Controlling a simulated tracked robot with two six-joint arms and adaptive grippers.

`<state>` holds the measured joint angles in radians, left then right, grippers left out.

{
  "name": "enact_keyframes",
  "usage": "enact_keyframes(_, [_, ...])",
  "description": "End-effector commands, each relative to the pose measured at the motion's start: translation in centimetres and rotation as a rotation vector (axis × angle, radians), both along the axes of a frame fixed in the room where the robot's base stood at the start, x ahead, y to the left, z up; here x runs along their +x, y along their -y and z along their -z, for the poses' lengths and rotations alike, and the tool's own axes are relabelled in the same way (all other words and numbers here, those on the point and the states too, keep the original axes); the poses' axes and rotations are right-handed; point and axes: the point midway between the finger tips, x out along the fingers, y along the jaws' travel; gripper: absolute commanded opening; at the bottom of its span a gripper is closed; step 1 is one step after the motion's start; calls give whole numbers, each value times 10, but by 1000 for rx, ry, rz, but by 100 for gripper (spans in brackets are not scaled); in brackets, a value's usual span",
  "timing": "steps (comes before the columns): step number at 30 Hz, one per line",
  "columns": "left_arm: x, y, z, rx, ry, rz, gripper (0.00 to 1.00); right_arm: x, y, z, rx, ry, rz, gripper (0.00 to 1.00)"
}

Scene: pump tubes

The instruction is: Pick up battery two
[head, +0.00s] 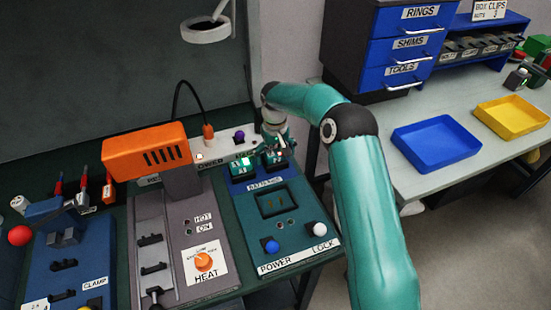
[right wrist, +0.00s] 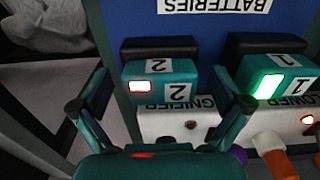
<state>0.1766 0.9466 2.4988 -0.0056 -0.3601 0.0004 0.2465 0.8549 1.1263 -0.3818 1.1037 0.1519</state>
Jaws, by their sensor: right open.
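Battery two (right wrist: 178,84) is a teal block with a "2" label and a lit red light. It sits at the black holder marked 2 under the "BATTERIES" label in the right wrist view. My right gripper (right wrist: 161,92) is open, with one finger on each side of battery two and apart from it as far as I can see. In the head view my right gripper (head: 268,147) is at the batteries at the back of the teal panel and partly covers battery two. Battery one (right wrist: 282,80), with a green light, sits beside it, close to one finger. My left gripper is not in view.
The teal panel (head: 300,236) has a blue knob, a white knob and a square recess. An orange-topped heat station (head: 145,151) stands left of it. A blue tray (head: 437,143) and yellow tray (head: 512,117) lie on the right table.

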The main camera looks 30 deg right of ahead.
Motion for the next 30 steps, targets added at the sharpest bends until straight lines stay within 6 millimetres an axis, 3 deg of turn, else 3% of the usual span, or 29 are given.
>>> enact_keyframes(8, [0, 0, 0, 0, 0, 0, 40, 0, 0, 3, 0, 2, 0, 97])
enact_keyframes(20, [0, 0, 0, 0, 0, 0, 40, 1, 0, 2, 0, 2, 0, 30])
enact_keyframes(30, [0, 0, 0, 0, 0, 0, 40, 1, 0, -1, -1, 4, 0, 28])
